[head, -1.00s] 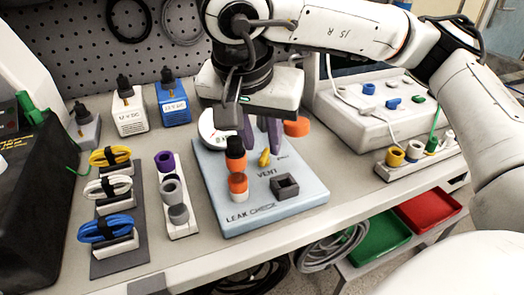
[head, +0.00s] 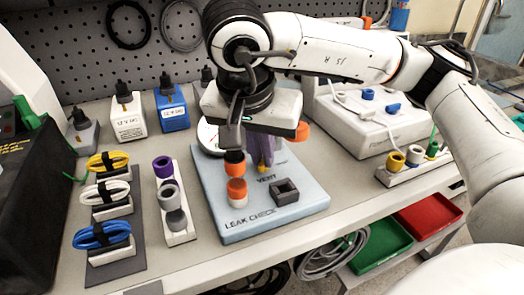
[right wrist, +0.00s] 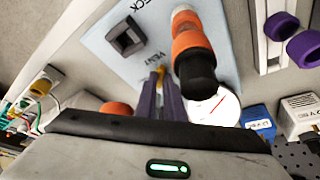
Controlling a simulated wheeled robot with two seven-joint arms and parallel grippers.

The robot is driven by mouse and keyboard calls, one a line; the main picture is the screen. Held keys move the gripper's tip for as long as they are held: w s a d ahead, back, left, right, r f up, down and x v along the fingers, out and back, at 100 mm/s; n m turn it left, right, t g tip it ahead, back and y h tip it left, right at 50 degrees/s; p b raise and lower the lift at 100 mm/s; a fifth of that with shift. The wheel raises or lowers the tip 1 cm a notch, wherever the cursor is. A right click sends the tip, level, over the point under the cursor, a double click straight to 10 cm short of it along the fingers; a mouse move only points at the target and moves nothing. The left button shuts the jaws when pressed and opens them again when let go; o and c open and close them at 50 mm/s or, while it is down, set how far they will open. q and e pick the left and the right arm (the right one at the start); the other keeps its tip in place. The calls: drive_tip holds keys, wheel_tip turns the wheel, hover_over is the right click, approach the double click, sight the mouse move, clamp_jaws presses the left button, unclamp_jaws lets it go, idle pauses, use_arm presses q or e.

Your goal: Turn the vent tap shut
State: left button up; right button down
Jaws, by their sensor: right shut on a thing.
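The yellow vent tap shows in the right wrist view (right wrist: 160,72), next to the VENT lettering on the light blue leak check board (head: 238,222). My right gripper (head: 264,160) has purple fingers, pointing down at the tap. In the right wrist view, the fingers (right wrist: 169,96) are close together with the tap between their tips. They are shut on it and hide most of it in the head view. The tap's exact angle is hard to tell. My left gripper is in neither view.
An orange and black fitting (head: 236,164) stands close left of my fingers, with a round gauge (head: 208,137) behind it. An orange knob (head: 302,131) is behind right. A dark square socket (head: 285,191) sits at the board's front right.

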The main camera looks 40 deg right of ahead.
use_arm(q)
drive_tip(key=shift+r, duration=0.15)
use_arm(e)
drive_tip(key=shift+r, duration=0.1)
drive_tip(key=shift+w+r+m+g+p, duration=0.15)
drive_tip(key=shift+m+g+p, duration=0.35)
drive_tip(key=shift+m+p, duration=0.75)
drive_tip(key=shift+a+m+g+h+p, duration=0.1)
drive_tip(key=shift+m+g+h+p, duration=0.35)
drive_tip(key=shift+m+p, duration=0.7)
drive_tip(key=shift+w+m+g+p, duration=0.15)
drive_tip(key=shift+m+g+p, duration=0.2)
drive_tip(key=shift+m, duration=0.65)
drive_tip(key=shift+m+g+p, duration=0.3)
drive_tip(key=shift+m+p, duration=0.1)
drive_tip(key=shift+m, duration=0.3)
drive_tip(key=shift+w+f+m+g+p, duration=0.1)
drive_tip(key=shift+f+m+g+p, duration=0.2)
drive_tip(key=shift+m, duration=0.5)
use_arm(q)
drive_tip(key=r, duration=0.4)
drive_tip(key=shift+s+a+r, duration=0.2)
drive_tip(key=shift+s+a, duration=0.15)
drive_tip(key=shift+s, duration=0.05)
use_arm(e)
drive_tip(key=shift+r, duration=0.1)
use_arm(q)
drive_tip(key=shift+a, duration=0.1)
